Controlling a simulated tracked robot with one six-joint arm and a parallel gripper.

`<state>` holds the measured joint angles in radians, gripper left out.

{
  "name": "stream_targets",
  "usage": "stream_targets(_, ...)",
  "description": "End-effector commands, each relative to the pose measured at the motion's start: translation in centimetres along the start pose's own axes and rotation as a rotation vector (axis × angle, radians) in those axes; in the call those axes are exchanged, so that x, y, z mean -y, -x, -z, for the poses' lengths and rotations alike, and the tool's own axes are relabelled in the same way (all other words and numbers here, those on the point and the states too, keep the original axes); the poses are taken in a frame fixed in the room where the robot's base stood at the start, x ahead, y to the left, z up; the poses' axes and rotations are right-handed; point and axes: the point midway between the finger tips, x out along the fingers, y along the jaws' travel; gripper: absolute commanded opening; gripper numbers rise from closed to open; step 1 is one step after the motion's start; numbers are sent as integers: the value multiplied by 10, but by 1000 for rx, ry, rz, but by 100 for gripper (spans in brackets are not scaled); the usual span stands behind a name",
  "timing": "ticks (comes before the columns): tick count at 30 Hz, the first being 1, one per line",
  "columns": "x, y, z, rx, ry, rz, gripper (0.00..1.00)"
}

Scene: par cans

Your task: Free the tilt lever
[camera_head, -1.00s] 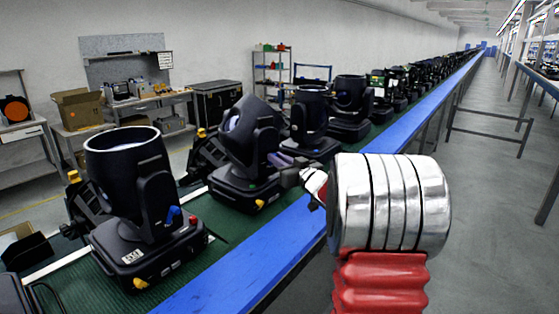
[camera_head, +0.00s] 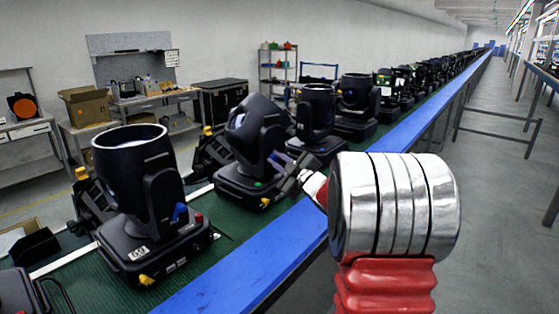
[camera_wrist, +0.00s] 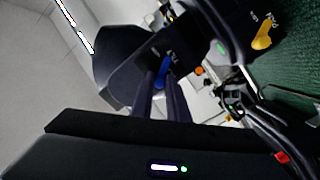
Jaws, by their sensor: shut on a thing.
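The moving-head light (camera_head: 250,135) in the middle of the near row stands on the green belt with its head tilted. In the wrist view its blue tilt lever (camera_wrist: 163,70) sits on the dark yoke arm beside a "TILT" label. My gripper (camera_head: 274,158) reaches in from the right at the yoke's side. In the wrist view the two dark fingers of my gripper (camera_wrist: 157,80) close around the blue lever, hiding part of it. A yellow pan lever (camera_wrist: 263,38) shows on the light's base, clear of the fingers.
A nearer light (camera_head: 135,160) with its own blue lever (camera_head: 180,212) stands to the left. Another light (camera_head: 317,115) stands close behind. A blue rail (camera_head: 260,255) edges the belt. The grey aisle floor (camera_head: 500,200) at the right is open.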

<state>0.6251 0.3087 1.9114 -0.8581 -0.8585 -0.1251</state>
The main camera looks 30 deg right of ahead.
Motion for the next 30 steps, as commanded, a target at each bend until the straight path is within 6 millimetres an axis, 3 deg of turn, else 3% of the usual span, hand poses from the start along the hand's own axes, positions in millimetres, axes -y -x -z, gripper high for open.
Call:
stream_targets(19, 4, 0, 0, 0, 82, 4, 0)
stream_targets(20, 4, 0, 0, 0, 82, 4, 15)
stream_targets(27, 4, 0, 1, -1, 81, 2, 32)
stream_targets(30, 3, 0, 1, -2, 81, 2, 32)
